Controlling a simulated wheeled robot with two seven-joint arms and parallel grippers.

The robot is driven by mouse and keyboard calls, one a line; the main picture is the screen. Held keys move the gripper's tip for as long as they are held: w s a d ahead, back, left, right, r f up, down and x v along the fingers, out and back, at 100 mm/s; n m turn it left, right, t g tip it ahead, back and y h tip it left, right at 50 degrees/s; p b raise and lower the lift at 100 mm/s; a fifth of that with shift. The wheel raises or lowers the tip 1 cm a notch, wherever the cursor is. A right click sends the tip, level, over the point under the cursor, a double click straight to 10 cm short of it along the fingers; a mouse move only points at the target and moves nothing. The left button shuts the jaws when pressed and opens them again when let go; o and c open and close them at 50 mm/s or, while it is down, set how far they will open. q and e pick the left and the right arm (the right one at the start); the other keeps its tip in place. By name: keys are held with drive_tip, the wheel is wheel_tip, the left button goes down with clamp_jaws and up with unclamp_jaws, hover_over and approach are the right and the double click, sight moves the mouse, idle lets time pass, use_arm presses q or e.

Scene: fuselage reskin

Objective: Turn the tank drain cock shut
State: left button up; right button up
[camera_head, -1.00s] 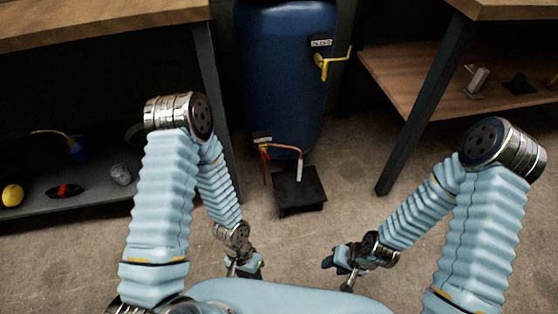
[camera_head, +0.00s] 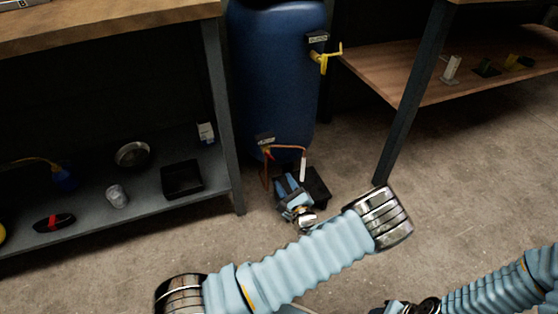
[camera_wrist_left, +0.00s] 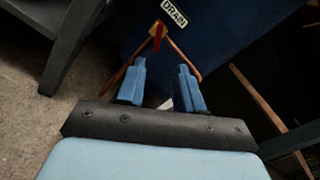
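The blue tank (camera_head: 272,75) stands at the back. Its drain cock (camera_wrist_left: 157,31), with a red handle on a brass body, sits just beside the DRAIN label (camera_wrist_left: 174,14) in the left wrist view. In the head view the cock (camera_head: 267,153) is small, low on the tank. My left gripper (camera_wrist_left: 161,70) is open and empty. Its two blue fingers point toward the cock, which shows beyond the gap between them, apart from both. In the head view the left gripper (camera_head: 287,186) is low in front of the tank. Only part of my right wrist shows at the bottom edge; its fingers cannot be made out.
A copper pipe (camera_head: 288,147) runs from the cock and bends down. A low black stand (camera_head: 319,188) is on the floor behind my gripper. A yellow valve handle (camera_head: 322,62) sticks out higher on the tank. Shelving legs (camera_head: 222,120) (camera_head: 408,110) stand on both sides.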

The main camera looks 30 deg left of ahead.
sight(271, 159)
use_arm(q)
drive_tip(key=b+x, duration=0.1)
drive_tip(key=x, duration=1.2)
drive_tip(key=shift+a, duration=0.25)
drive_tip(key=shift+s, duration=0.1)
clamp_jaws()
